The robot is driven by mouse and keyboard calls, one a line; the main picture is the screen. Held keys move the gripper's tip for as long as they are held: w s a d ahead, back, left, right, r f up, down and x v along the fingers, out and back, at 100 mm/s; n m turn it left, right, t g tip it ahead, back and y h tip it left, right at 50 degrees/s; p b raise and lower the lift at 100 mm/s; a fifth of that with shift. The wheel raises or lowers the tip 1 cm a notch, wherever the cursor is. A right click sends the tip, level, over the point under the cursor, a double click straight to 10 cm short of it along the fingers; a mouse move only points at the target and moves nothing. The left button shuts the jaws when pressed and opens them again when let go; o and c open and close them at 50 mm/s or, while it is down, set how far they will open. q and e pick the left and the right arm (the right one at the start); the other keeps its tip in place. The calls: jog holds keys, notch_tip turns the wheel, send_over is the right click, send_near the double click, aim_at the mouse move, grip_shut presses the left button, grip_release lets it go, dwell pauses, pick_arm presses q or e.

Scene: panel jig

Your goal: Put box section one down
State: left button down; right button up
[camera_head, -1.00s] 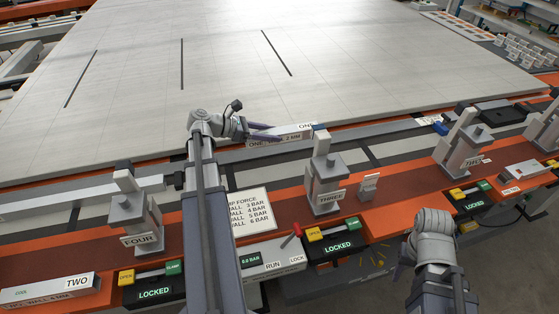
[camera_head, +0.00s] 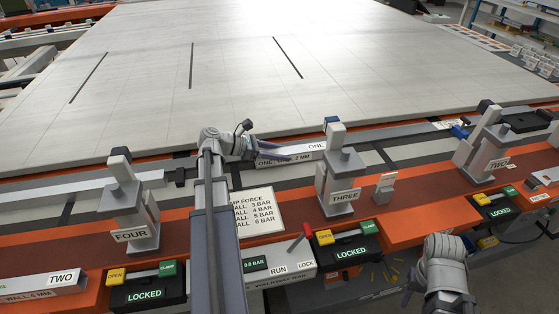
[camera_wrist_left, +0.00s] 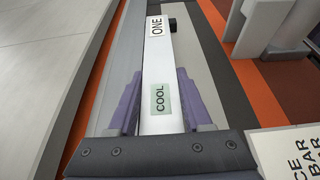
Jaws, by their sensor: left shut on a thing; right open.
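Box section one (camera_head: 297,151) is a long pale bar with "ONE" and "2 MM" labels. It lies lengthwise over the grey rail strip between the white panel and the clamp row. My left gripper (camera_head: 265,153) is shut on it. In the left wrist view the purple fingers (camera_wrist_left: 158,105) flank the section (camera_wrist_left: 157,70), beside its "COOL" label; a dark piece shows by its far end. I cannot tell whether the section touches the surface below. My right gripper (camera_head: 438,268) is open and empty at the front right.
Clamp FOUR (camera_head: 130,215) stands left and clamp TWO (camera_head: 485,150) right. Box section two (camera_head: 45,285) lies at the front left. A clamp force sign (camera_head: 258,212) and a control box with a red lever (camera_head: 300,243) are in front. The large white panel (camera_head: 230,60) is mostly bare.

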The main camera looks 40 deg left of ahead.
pick_arm(q)
jog(key=shift+f, duration=0.3)
pick_arm(e)
jog(key=shift+f, duration=0.25)
pick_arm(q)
jog(key=shift+f, duration=0.15)
jog(key=shift+c, duration=1.6)
grip_release()
pick_arm(e)
jog(key=shift+f, duration=0.15)
pick_arm(q)
jog(key=shift+r, duration=0.2)
jog(key=shift+s+a+r+p, duration=0.2)
jog(key=shift+s+a+p, duration=0.05)
jog(key=shift+p, duration=0.05)
jog(key=p+v, duration=0.4)
jog(key=v, duration=0.7)
jog(key=shift+s, duration=0.15)
pick_arm(e)
notch_tip(320, 180, up, 5)
jog(key=shift+f, duration=0.1)
